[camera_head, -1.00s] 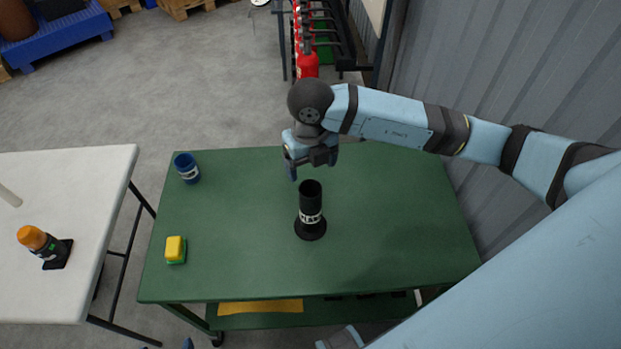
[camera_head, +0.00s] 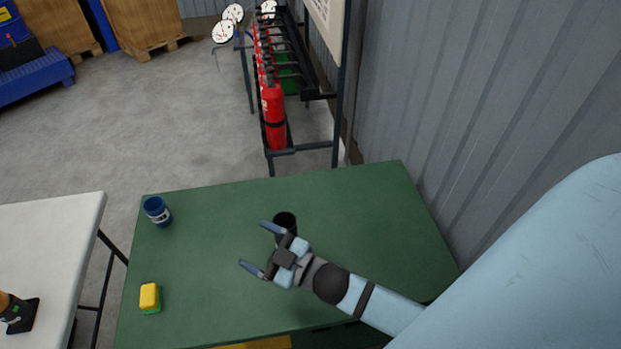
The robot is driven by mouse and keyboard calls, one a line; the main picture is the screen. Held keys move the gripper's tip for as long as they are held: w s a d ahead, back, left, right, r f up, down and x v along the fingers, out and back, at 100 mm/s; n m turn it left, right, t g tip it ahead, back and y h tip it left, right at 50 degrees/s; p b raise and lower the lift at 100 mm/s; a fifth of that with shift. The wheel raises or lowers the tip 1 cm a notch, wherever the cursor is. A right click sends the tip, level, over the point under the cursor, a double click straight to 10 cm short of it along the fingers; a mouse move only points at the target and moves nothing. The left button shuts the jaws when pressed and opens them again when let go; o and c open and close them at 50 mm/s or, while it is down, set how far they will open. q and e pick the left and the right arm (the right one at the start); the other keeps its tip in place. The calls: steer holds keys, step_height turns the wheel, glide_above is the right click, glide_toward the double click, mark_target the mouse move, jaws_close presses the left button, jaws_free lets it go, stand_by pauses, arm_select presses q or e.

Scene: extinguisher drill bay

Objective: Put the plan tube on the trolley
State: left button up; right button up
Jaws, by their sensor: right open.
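The plan tube seems to be the black upright tube (camera_head: 285,220) standing on the green trolley top (camera_head: 350,210). Its open upper end shows, while its lower part and foot are hidden behind my right gripper. My right gripper (camera_head: 252,244) is open, its two fingers spread and pointing left, with nothing seen between them. It overlaps the near side of the tube in the picture; whether it touches the tube I cannot tell. My left gripper is not in view.
A blue cup-like container (camera_head: 157,211) and a yellow-and-green block (camera_head: 150,297) sit at the trolley's left side. A white table (camera_head: 50,240) with an orange-topped bottle (camera_head: 14,311) stands left. Red extinguishers (camera_head: 273,115) hang on a rack behind. A grey corrugated wall (camera_head: 450,110) borders the right.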

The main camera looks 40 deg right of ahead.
steer(key=s+d+f+m+g+h, duration=0.1)
steer(key=s+f+m+g, duration=0.1)
steer(key=f, duration=0.3)
steer(key=s+d+f+m+g+h, duration=0.2)
steer(key=s+f, duration=0.3)
steer(key=s+d+f+m+g+h, duration=0.2)
steer(key=s+f, duration=0.1)
steer(key=f, duration=0.2)
steer(key=shift+s, duration=0.3)
